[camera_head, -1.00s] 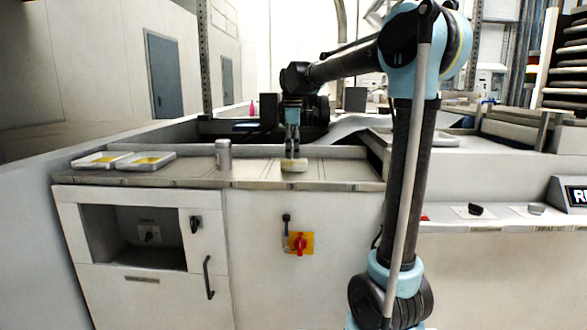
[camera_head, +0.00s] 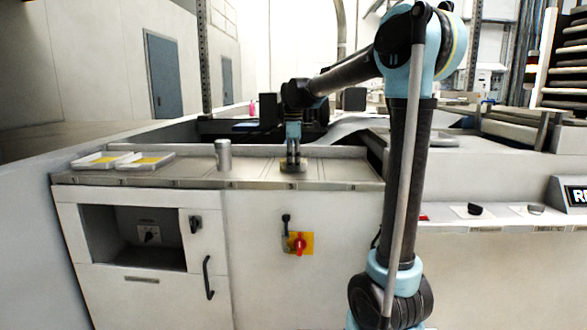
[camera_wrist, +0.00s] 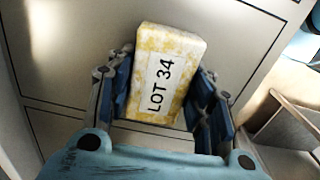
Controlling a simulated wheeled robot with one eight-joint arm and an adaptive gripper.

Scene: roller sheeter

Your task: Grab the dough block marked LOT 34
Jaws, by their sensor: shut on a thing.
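The dough block marked LOT 34 (camera_wrist: 163,75) is a pale yellow, mottled block with a white label in the wrist view. It lies between the two fingers of my gripper (camera_wrist: 168,105), which is shut on it. In the head view my gripper (camera_head: 293,165) points down at the metal counter (camera_head: 255,180), near its front edge. There the dough block is small and mostly hidden by the fingers. I cannot tell in the frames whether it still touches the counter.
A grey metal cylinder (camera_head: 223,155) stands on the counter left of my gripper. Two white trays with yellow contents, a left one (camera_head: 88,165) and a right one (camera_head: 135,166), lie farther left. A red and yellow switch (camera_head: 299,243) is on the front panel below.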

